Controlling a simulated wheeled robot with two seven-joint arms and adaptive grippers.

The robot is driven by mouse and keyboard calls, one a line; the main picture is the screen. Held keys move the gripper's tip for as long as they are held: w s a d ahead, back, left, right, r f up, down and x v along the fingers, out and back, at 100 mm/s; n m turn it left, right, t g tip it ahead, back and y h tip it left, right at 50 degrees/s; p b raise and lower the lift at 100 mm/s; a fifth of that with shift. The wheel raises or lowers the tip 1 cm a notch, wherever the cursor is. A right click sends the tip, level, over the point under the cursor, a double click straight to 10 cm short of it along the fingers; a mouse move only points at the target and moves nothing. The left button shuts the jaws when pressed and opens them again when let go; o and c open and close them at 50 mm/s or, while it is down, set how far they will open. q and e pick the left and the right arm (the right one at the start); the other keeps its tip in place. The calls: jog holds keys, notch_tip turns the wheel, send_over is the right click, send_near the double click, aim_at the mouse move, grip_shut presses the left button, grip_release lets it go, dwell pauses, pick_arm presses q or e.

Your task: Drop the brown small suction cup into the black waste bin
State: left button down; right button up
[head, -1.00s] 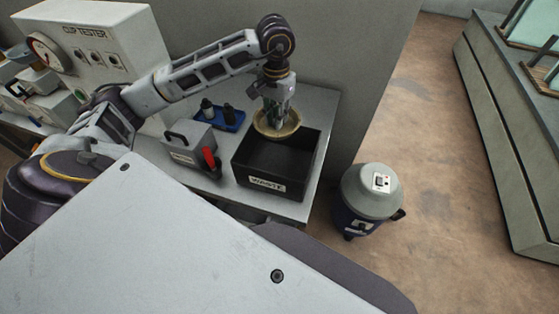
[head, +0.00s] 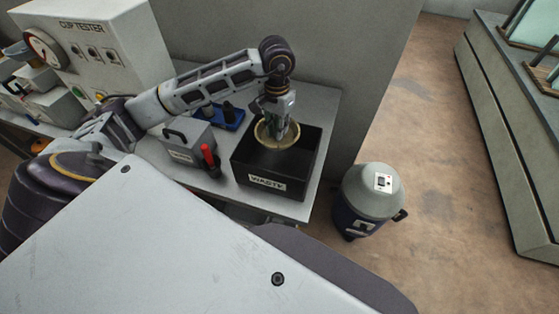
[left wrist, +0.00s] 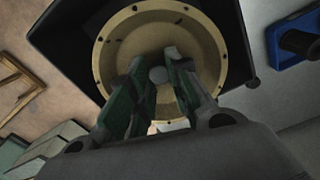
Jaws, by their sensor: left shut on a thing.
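The brown suction cup (head: 264,134) is a round tan dish with a rim. My left gripper (head: 277,132) is shut on it and holds it over the back part of the black waste bin (head: 240,166), which has a WASTE label on its front. In the left wrist view, my left gripper's fingers (left wrist: 160,80) close on the small hub at the middle of the cup (left wrist: 115,60). The dark bin (left wrist: 60,40) shows behind and around the cup. The cup's far underside is hidden. My right gripper is not in view.
A grey box with a handle and a red lever (head: 190,140) stands left of the bin. A blue tray (head: 230,119) with dark parts lies behind it. The cup tester (head: 110,45) stands further left. A vacuum canister (head: 368,200) stands on the floor to the right.

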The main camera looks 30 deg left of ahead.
pick_arm(q)
jog(key=shift+f, duration=0.1)
jog(key=c, duration=1.3)
grip_release()
jog(key=shift+o, duration=0.2)
notch_tip(320, 180, up, 12)
dwell(0.3)
jog(key=shift+s, duration=0.1)
dwell(0.7)
